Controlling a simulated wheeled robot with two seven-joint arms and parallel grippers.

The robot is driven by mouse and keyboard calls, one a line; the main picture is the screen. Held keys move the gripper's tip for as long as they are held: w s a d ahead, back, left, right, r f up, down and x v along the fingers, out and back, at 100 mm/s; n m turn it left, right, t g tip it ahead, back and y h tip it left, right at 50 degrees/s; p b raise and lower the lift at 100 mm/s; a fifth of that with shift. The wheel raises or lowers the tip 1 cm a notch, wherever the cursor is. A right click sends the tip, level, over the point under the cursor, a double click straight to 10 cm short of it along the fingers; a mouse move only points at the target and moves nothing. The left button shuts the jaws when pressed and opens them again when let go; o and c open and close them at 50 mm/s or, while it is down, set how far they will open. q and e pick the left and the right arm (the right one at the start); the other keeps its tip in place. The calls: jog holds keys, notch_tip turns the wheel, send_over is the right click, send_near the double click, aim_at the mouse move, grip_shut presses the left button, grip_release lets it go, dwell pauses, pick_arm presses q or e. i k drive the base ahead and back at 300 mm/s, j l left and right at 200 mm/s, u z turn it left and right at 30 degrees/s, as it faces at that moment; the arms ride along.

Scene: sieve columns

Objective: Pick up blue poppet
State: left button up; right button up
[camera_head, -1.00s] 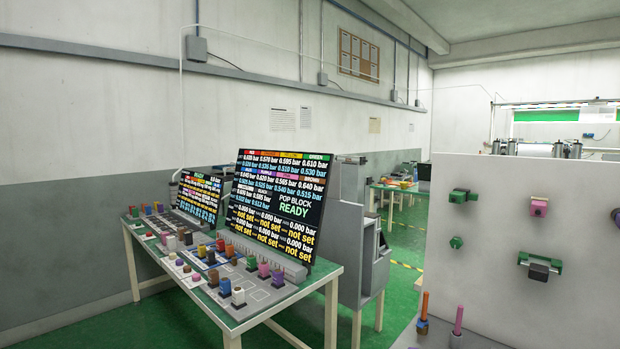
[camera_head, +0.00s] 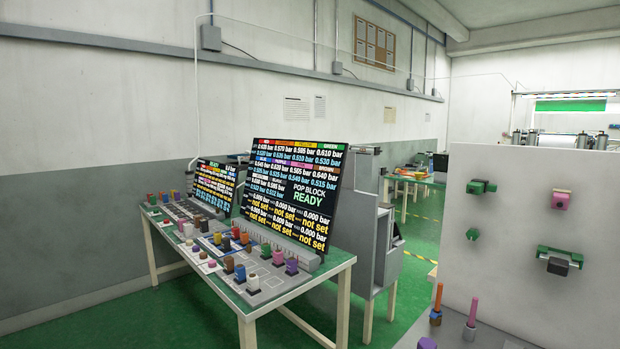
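Several small coloured blocks stand in rows on a grey board on the green-topped bench. Neither of my grippers is in view.
A large display (camera_head: 293,190) reading READY stands at the back of the bench (camera_head: 330,264), with a smaller one to its left. A grey panel (camera_head: 540,230) with mounted fittings fills the right. Green floor lies between.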

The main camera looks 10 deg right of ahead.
aim_at(239, 269)
jog(key=i+j+z, duration=0.65)
jog(key=i+j, duration=0.3)
jog(key=j, duration=0.15)
